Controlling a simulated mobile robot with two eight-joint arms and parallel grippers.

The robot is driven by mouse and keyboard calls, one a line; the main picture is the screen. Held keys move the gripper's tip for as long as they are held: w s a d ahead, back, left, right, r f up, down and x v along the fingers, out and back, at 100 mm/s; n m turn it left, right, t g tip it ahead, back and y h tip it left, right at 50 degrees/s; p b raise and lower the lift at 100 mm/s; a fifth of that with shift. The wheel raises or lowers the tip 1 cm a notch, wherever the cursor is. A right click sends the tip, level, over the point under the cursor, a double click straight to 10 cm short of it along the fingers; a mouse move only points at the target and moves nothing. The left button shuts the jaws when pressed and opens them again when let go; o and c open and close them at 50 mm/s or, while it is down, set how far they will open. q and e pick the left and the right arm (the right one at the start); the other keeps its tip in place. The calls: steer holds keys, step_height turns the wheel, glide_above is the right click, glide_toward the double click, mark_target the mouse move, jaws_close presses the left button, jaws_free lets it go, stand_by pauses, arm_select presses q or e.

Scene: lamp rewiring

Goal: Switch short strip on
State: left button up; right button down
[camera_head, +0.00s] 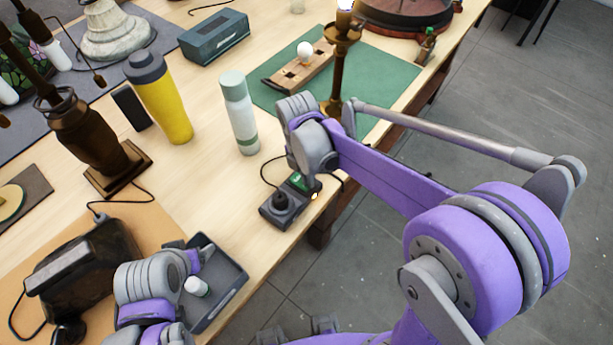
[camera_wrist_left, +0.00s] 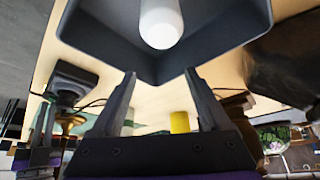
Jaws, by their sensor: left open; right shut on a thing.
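The short strip (camera_head: 281,210) is a small dark block at the table's right edge, with a round black plug standing in it. A green patch and a small orange glow show at its far end, by my right gripper (camera_head: 312,184). My right gripper reaches down to that end from above; it is shut there, with its fingertips mostly hidden by the wrist. The strip also shows in the left wrist view (camera_wrist_left: 72,84). My left gripper (camera_wrist_left: 158,84) is open and empty, close to the grey tray (camera_head: 232,293), away from the strip.
A white bulb (camera_head: 197,287) lies in the tray. A white-green bottle (camera_head: 240,118), a yellow bottle (camera_head: 165,100) and a brown lamp body (camera_head: 90,138) stand behind. The floor drops away right of the table.

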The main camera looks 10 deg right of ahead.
arm_select(q)
steer(key=shift+w+f, duration=0.1)
steer(key=shift+w, duration=0.1)
arm_select(e)
steer(key=shift+a+f, duration=0.15)
steer(key=shift+f, duration=0.1)
steer(key=shift+w+a+r, duration=0.25)
steer(key=shift+w, duration=0.1)
arm_select(q)
steer(key=shift+w, duration=0.1)
arm_select(e)
steer(key=shift+w+a, duration=0.25)
steer(key=shift+w, duration=0.1)
steer(key=shift+r, duration=0.1)
arm_select(q)
steer(key=shift+r, duration=0.2)
